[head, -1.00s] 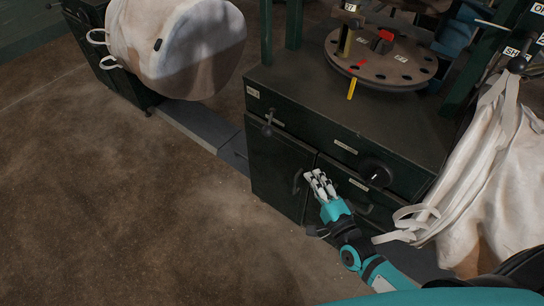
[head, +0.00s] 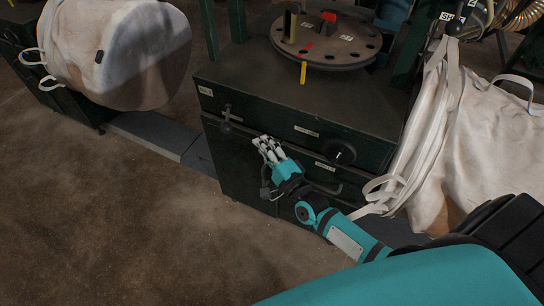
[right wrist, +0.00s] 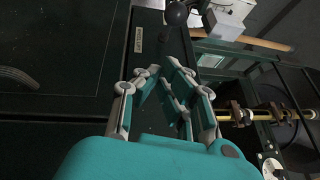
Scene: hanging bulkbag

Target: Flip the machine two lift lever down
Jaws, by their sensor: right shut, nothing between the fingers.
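A small dark lever (head: 226,118) sits on the upper left front of the dark green machine cabinet (head: 270,128), with its round end up and a stem below. My left gripper is not in view.
A black round knob (head: 341,152) and curved handles are on the cabinet front. A turntable (head: 325,50) stands on top. White bulk bags hang at left (head: 115,55) and right (head: 480,130). The brown floor (head: 100,220) at left is open.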

